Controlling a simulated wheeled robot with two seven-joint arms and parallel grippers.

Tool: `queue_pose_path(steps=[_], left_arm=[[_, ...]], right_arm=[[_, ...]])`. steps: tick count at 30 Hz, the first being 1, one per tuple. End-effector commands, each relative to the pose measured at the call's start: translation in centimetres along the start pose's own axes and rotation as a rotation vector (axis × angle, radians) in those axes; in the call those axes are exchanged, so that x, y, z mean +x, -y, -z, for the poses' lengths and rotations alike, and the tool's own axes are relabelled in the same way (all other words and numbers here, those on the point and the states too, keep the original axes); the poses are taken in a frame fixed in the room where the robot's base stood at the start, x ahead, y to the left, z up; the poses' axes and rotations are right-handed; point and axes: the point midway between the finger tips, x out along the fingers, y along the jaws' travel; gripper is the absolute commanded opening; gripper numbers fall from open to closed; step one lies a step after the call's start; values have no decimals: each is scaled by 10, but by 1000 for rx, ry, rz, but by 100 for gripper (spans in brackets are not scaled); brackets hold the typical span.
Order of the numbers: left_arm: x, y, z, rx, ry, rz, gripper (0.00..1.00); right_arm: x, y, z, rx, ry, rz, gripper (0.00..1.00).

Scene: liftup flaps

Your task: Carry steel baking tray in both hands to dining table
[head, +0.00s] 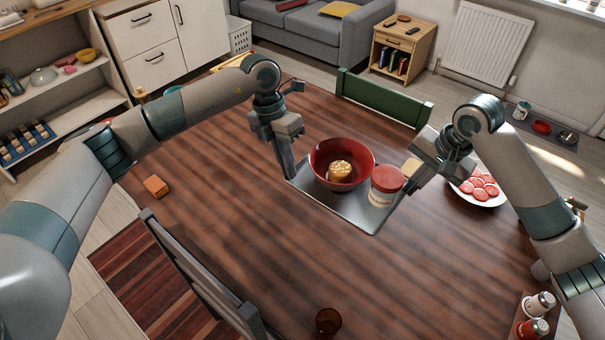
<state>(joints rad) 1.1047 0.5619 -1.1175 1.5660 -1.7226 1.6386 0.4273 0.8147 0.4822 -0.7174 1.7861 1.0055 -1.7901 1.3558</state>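The steel baking tray (342,208) is a flat grey sheet over the middle of the dining table (240,230). On it are a red bowl (322,165) with a yellowish lump inside and a jar with a red lid (386,180). My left gripper (290,174) is at the tray's left edge, fingers pointing down, and appears shut on it. My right gripper (412,180) is at the tray's right edge and appears shut on it, though its fingertips are partly hidden. I cannot tell whether the tray touches the tabletop.
A plate of red slices (479,188) lies right of the tray. An orange block (156,186) is at the table's left, a brown glass (328,321) at the front, shakers (538,304) at the lower right. Chairs stand at the near left (205,285) and far side (385,100).

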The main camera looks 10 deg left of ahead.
Motion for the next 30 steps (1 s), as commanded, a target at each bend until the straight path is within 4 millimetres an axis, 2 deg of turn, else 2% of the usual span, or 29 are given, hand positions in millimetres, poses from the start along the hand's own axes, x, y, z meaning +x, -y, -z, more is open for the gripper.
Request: queue_pose_path(steps=[10, 16, 30], left_arm=[[-1, -1, 0, -2, 0, -2, 0], [6, -3, 0, -2, 0, -2, 0], [56, -17, 0, -2, 0, -2, 0]], right_arm=[[-1, -1, 1, 2, -2, -2, 0], [6, -3, 1, 2, -2, -2, 0], [56, -17, 1, 2, -2, -2, 0]])
